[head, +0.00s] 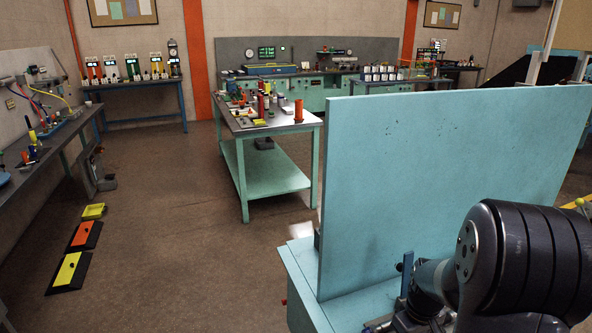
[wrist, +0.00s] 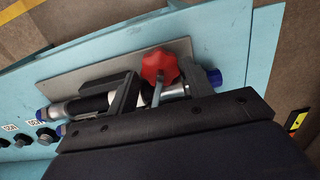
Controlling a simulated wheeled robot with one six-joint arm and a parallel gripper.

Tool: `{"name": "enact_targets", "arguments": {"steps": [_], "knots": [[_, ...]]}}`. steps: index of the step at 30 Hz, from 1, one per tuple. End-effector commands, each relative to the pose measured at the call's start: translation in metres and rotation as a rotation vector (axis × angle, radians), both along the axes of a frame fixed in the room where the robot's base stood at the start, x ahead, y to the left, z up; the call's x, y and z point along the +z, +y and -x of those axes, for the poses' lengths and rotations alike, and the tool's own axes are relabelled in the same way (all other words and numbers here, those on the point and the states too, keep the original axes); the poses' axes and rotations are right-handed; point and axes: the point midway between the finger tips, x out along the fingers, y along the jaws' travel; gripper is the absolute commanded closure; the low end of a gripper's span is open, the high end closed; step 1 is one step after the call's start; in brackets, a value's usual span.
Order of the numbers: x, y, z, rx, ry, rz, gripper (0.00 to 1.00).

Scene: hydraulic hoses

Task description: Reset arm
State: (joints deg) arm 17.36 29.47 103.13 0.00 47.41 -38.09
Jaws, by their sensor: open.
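My gripper (wrist: 160,72) shows in the wrist view with its two dark fingers apart. A red star-shaped knob (wrist: 160,66) shows between the fingers; I cannot tell whether they touch it. In the head view my arm fills the lower right, and my gripper is not clearly visible there.
A tall light blue panel (head: 440,170) stands close beside my arm. A workbench (head: 265,178) with tools is in the middle. A side bench (head: 50,155) runs along the left wall. Yellow and orange floor pieces (head: 86,235) lie at left. The floor between is open.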

Motion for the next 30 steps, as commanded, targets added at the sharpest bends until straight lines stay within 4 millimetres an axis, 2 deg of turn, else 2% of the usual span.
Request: {"name": "enact_targets", "arguments": {"steps": [2,14,23,29,30], "knots": [[-0.012,0.0,0.001,0.0,0.005,-0.001,0.51],[-0.009,0.0,0.0,-0.109,0.0,0.0,0.51],[-0.009,0.0,0.0,-0.099,0.0,0.0,0.51],[-0.01,0.0,0.0,-0.008,-0.001,0.001,0.51],[0.0,0.0,-0.001,-0.002,-0.006,0.002,0.51]]}}
